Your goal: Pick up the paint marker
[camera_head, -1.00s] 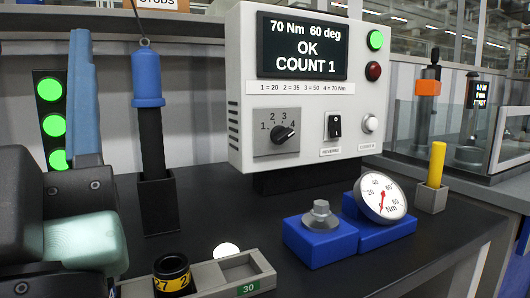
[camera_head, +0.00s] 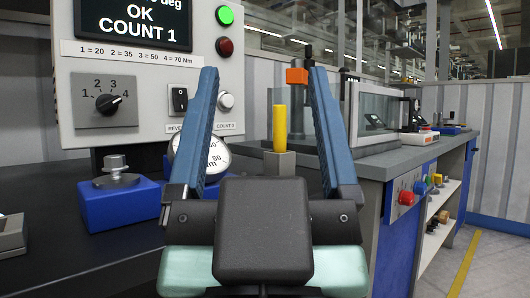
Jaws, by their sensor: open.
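The paint marker appears to be the yellow cylinder (camera_head: 280,128), standing upright in a small grey block holder (camera_head: 279,163) near the right end of the dark bench. Its lower end is hidden in the holder. My gripper (camera_head: 262,80) is open and empty, its two blue fingers spread wide. In the picture the marker shows between the fingers, closer to the right one, and beyond the gripper body. No finger appears to touch it. The gripper's body hides the front of the bench below the holder.
A round gauge (camera_head: 216,156), partly hidden by the left finger, sits left of the marker. A blue block with a metal bolt (camera_head: 119,200) is further left. The grey controller box (camera_head: 150,90) stands behind. A glass-sided enclosure (camera_head: 376,118) is behind right. Floor (camera_head: 500,260) is open at right.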

